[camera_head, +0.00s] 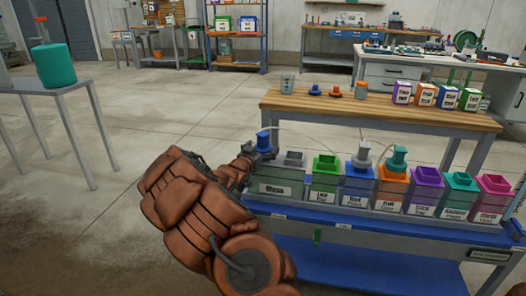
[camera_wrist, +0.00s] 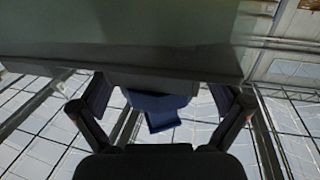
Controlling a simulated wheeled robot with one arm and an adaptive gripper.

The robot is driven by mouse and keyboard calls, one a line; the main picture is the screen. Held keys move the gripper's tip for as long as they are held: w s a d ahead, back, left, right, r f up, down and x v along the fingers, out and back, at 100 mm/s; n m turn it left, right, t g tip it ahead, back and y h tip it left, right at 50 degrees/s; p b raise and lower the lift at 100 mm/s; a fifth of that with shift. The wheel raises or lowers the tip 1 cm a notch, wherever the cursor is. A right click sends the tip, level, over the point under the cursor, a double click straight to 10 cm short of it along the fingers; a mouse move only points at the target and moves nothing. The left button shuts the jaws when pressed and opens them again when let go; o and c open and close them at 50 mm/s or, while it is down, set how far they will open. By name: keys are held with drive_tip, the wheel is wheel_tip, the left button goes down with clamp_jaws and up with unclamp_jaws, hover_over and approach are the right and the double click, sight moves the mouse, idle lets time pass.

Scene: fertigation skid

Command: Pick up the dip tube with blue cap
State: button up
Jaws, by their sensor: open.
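The dip tube's blue cap (camera_head: 264,141) shows at the left end of the row of tanks, just above my gripper (camera_head: 263,156) in the head view. In the wrist view the blue cap (camera_wrist: 155,108) lies between the two spread fingers of my gripper (camera_wrist: 162,105), with a gap on each side. My gripper is open and holds nothing. The tube below the cap is hidden in both views. A grey-green surface (camera_wrist: 110,30) fills the top of the wrist view.
A grey tank (camera_head: 283,181) stands right beside my gripper. Tanks with green (camera_head: 325,166), orange (camera_head: 393,178) and purple (camera_head: 426,177) lids continue rightward on the blue-topped bench. A wooden table (camera_head: 385,108) with small boxes stands behind. Open floor lies to the left.

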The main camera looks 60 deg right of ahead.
drive_tip(key=c, duration=1.4)
